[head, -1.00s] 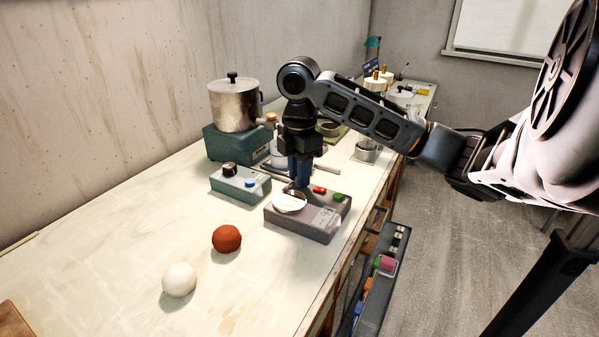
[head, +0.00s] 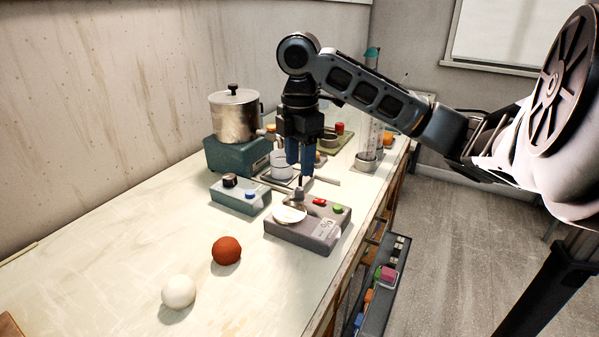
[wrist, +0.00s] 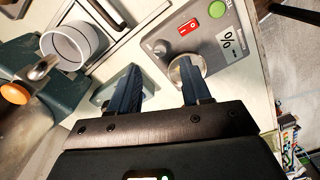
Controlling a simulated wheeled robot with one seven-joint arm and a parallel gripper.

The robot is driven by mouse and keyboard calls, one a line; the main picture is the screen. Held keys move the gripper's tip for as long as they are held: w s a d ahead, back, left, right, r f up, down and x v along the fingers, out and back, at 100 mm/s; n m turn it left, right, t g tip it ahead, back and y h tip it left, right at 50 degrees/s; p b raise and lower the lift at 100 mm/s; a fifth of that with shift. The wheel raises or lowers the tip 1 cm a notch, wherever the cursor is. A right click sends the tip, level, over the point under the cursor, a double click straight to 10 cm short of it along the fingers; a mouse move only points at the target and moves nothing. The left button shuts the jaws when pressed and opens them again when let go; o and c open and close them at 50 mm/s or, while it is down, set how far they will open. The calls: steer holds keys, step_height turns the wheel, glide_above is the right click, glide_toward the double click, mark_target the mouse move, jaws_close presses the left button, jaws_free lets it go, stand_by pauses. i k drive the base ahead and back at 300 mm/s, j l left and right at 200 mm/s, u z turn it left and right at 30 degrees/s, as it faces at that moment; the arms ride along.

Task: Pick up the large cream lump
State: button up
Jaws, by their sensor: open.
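The large cream lump (head: 178,291) is a smooth pale ball on the bench top, at the lower left of the head view. A red-brown lump (head: 227,250) lies just behind it to the right. My gripper (head: 300,170) is open and points down above the back of the grey device, well behind and to the right of both lumps. In the wrist view, my gripper (wrist: 160,85) has its two blue fingers apart with nothing between them. Neither lump shows in the wrist view.
A grey device (head: 318,238) with a round metal pan and red and green buttons stands near the bench's front edge. A teal box (head: 240,200) with knobs sits left of it. A metal pot (head: 236,117) stands behind. The bench around the lumps is clear.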

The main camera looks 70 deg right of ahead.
mark_target(178, 291)
steer(key=k+j, duration=0.8)
steer(key=k, duration=0.05)
